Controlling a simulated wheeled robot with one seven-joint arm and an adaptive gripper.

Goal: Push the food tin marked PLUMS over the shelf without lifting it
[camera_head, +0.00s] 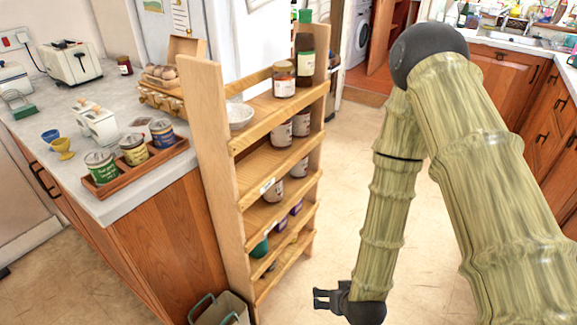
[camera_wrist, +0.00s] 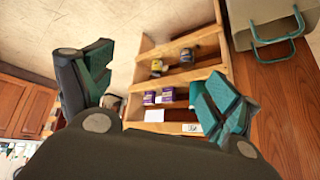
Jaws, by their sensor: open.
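No label reading PLUMS can be made out in either view, so I cannot tell which container is that tin. The open wooden shelf (camera_head: 240,190) stands in the middle of the head view, with labelled jars or tins on its upper boards. One (camera_head: 283,80) is on the top board, and others (camera_head: 272,190) stand lower. In the wrist view the shelf (camera_wrist: 208,72) holds two small tins (camera_wrist: 156,68) (camera_wrist: 187,56) and purple packets (camera_wrist: 150,97). My gripper (camera_head: 317,298) is low, to the right of the shelf. Its spread fingers (camera_wrist: 158,80) frame the shelf in the wrist view, with nothing between them.
The counter (camera_head: 150,197) at left carries a wooden tray (camera_head: 112,184) of tins. A bin with teal handles (camera_wrist: 265,12) stands beside the shelf. Open floor (camera_head: 335,190) lies right of the shelf.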

